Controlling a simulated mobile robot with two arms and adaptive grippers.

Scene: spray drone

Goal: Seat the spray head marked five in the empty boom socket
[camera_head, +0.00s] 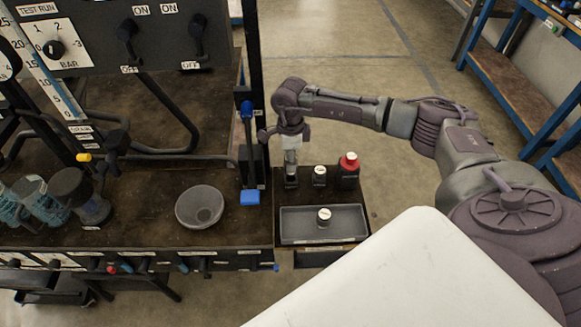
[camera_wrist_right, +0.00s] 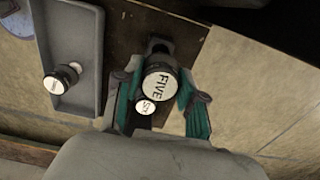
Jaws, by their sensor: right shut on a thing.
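The spray head marked FIVE (camera_wrist_right: 158,82) has a round white labelled top and shows between the fingers of my right gripper (camera_wrist_right: 160,95) in the wrist view. The teal finger pads lie on either side of it, and the gripper is shut on it. In the head view my right gripper (camera_head: 291,142) points down over the small dark stand at the bench's right end. A smaller white top marked SIX (camera_wrist_right: 146,105) shows close beside FIVE in the wrist view. I cannot make out the empty boom socket. My left gripper is not in view.
A grey tray (camera_head: 292,231) holds one white-topped piece (camera_head: 325,215).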

